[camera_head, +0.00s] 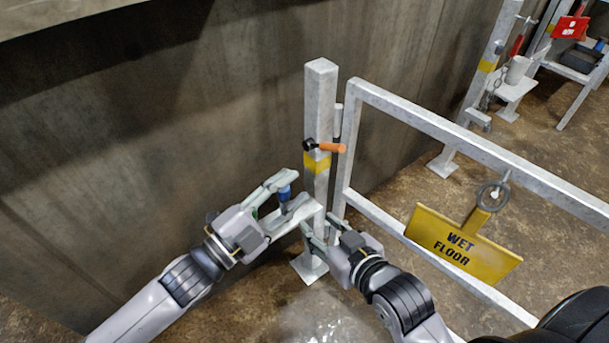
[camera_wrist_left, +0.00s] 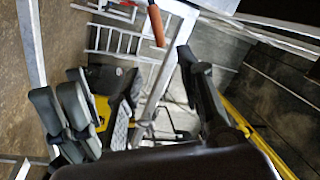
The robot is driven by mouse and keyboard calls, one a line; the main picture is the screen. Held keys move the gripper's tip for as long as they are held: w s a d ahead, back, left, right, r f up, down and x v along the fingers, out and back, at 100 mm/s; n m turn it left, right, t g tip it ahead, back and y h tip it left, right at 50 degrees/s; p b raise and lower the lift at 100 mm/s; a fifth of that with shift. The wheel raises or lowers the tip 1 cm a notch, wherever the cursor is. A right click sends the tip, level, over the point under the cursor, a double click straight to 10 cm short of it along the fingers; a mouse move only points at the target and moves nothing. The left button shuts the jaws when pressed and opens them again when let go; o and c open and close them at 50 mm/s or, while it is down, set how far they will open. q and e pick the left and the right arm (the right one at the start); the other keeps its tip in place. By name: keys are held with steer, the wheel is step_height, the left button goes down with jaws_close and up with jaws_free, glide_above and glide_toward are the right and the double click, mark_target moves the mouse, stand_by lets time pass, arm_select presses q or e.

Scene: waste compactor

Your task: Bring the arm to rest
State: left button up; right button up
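My left gripper (camera_head: 288,193) is the higher one, beside the white post (camera_head: 320,100). Its fingers look apart in the head view. The left wrist view also shows a wide gap between dark fingers (camera_wrist_left: 160,95), with nothing gripped. A small blue object (camera_head: 284,193) shows close to the fingers, above a light plate by the post; I cannot tell whether they touch. My right gripper (camera_head: 317,225) is lower, close to the post's lower part. Its fingers look apart, and I see nothing held in it.
An orange-handled lever (camera_head: 330,147) sticks out from the post; its handle also shows in the left wrist view (camera_wrist_left: 156,26). A white rail gate (camera_head: 440,130) carries a yellow wet-floor sign (camera_head: 462,243). A concrete wall (camera_head: 150,120) stands behind. A mug (camera_head: 517,70) is farther right.

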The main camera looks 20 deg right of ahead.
arm_select(q)
steer(key=shift+s+a, duration=0.1)
steer(key=shift+a, duration=0.15)
stand_by(0.4)
